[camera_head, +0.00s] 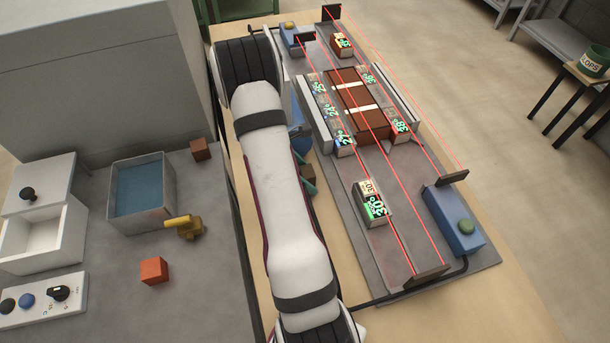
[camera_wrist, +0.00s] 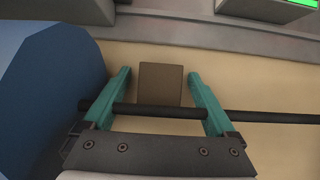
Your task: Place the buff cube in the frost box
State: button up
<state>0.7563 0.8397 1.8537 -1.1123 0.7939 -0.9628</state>
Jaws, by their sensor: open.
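A small brown cube, which I take for the buff cube (camera_wrist: 161,83), sits on the tan tabletop between my teal fingertips in the wrist view. My gripper (camera_wrist: 158,76) is open, with a gap on each side of the cube; it does not hold it. In the head view the cube (camera_head: 308,172) shows partly beside my teal gripper (camera_head: 307,187), mostly hidden behind my arm. An open white box (camera_head: 42,238), which may be the frost box, stands at the far left and looks empty.
A dark rod (camera_wrist: 160,111) crosses the wrist view between my fingers. A blue rounded body (camera_wrist: 50,90) is close on the left. A grey bench (camera_head: 215,250) holds a blue-filled tray (camera_head: 158,213), a brown cube (camera_head: 200,149), an orange-red cube (camera_head: 154,270) and a yellow tap-like part (camera_head: 188,228).

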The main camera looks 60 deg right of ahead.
grip_shut()
dwell(0.4)
